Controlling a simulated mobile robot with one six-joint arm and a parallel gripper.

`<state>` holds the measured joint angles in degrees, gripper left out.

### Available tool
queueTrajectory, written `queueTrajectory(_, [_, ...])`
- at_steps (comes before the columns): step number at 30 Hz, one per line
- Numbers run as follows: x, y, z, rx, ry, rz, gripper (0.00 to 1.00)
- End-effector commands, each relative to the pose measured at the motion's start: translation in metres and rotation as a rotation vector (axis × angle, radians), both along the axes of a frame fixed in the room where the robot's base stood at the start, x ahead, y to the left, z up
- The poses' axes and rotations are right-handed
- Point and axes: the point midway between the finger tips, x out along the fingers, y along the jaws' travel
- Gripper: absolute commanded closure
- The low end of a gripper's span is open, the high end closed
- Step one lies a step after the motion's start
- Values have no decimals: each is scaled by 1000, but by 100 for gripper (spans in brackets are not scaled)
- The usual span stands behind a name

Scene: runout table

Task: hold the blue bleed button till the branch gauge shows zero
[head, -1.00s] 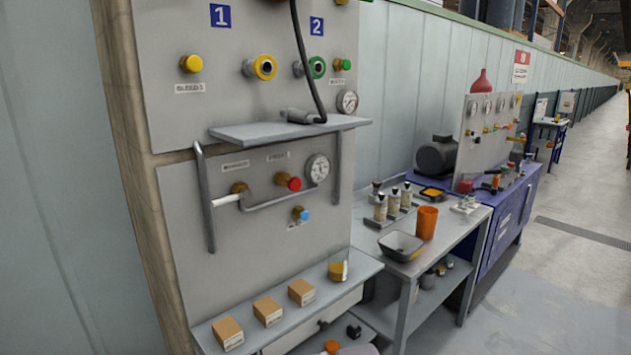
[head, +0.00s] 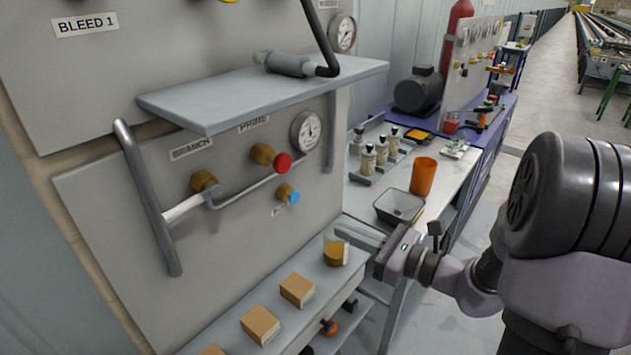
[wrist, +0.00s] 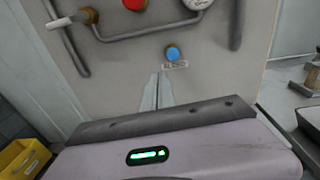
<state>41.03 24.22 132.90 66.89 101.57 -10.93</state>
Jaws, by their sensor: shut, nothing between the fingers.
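The blue button (head: 293,197) sits on a brass fitting low on the grey panel (head: 110,215). It also shows in the wrist view (wrist: 173,53), just beyond my fingertips. The round white gauge (head: 307,130) is up and right of the red button; its needle is too small to read. Only its lower edge shows in the wrist view (wrist: 197,4). My gripper (head: 345,236) is shut and empty, below and right of the blue button. In the wrist view, my closed fingertips (wrist: 159,74) point at the panel just below the button, apart from it as far as I can tell.
A shelf (head: 250,97) juts out above; a lower ledge (head: 225,330) carries boxes. The bench at right holds an orange cup (head: 424,175).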

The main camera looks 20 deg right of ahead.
Motion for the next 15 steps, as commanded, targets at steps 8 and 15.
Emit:
queueTrajectory(8, [6, -19, -3, 48, -1, -62, 100])
queueTrajectory(15, [10, -15, -4, 45, -1, -58, 100])
